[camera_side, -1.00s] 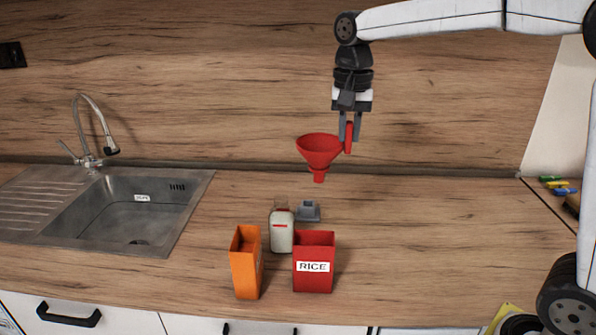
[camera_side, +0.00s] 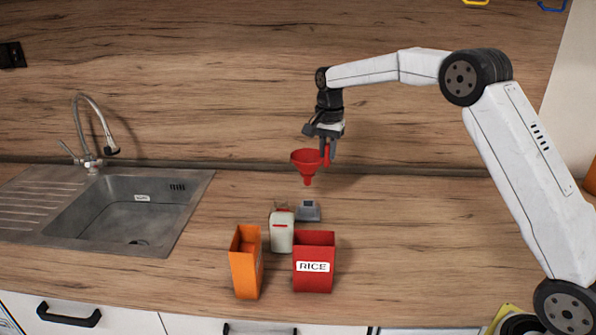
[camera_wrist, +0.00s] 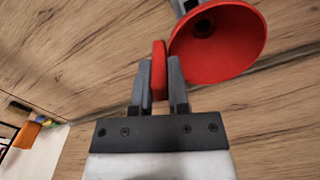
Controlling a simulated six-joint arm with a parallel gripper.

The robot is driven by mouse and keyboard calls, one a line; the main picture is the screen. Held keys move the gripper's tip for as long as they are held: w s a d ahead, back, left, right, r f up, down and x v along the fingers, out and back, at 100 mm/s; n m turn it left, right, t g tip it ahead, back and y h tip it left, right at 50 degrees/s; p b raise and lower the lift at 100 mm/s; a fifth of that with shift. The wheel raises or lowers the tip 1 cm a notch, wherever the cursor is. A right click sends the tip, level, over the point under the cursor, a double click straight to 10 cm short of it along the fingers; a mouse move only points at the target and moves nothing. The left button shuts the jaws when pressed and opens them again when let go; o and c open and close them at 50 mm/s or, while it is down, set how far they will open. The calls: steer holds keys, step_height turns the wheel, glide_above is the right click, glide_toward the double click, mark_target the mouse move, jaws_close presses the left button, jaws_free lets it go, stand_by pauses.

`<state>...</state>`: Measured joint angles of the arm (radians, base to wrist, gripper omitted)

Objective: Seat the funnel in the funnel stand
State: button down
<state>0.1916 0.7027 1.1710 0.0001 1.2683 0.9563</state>
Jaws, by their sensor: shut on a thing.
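The red funnel (camera_side: 306,163) hangs in the air, spout down, in the side view. My gripper (camera_side: 327,158) is shut on its handle at the funnel's right side. In the wrist view the handle stands between the fingers of my gripper (camera_wrist: 159,85), and the red funnel (camera_wrist: 215,50) opens at the upper right. The small grey funnel stand (camera_side: 308,211) is on the counter below the funnel, apart from it. In the wrist view a grey part of the stand (camera_wrist: 185,6) shows at the top edge, partly hidden behind the funnel.
A pale bottle (camera_side: 281,232) stands just in front and left of the stand. An orange box (camera_side: 245,265) and a red RICE box (camera_side: 314,270) stand nearer the front edge. A sink (camera_side: 130,215) is at left. The counter to the right is clear.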

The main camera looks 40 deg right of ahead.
steer(key=shift+w+d+f, duration=0.55)
steer(key=shift+d+f, duration=0.05)
steer(key=shift+f, duration=0.45)
steer(key=shift+f, duration=4.1)
stand_by(0.6)
steer(key=c, duration=0.5)
jaws_free()
steer(key=shift+c, duration=0.2)
steer(key=shift+r, duration=0.15)
step_height(320, 180, up, 8)
steer(key=shift+f, duration=0.2)
